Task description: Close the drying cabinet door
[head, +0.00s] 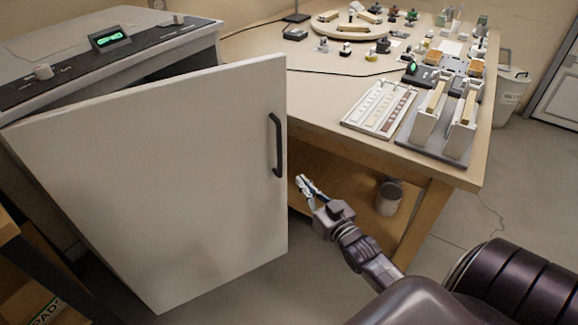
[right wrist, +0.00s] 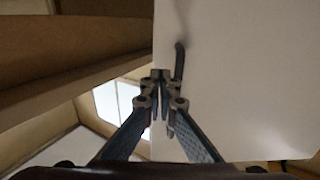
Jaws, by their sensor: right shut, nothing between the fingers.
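The drying cabinet (head: 105,40) stands at the left with a control panel and a lit green display on top. Its white door (head: 170,170) stands open, swung out toward me. A black bar handle (head: 276,146) sits near the door's right edge. My right gripper (head: 301,181) is shut and empty, just right of the door's edge and below the handle, apart from it as far as I can tell. In the right wrist view the fingertips (right wrist: 160,76) show in front of the door (right wrist: 240,80) edge, with the dark handle (right wrist: 179,62) close by. My left gripper is not in view.
A wooden workbench (head: 320,85) stands right of the cabinet, holding a sample tray (head: 378,107), a rack of upright blocks (head: 440,110) and several small items. A metal can (head: 389,198) stands under it. A white bin (head: 511,95) is at the far right.

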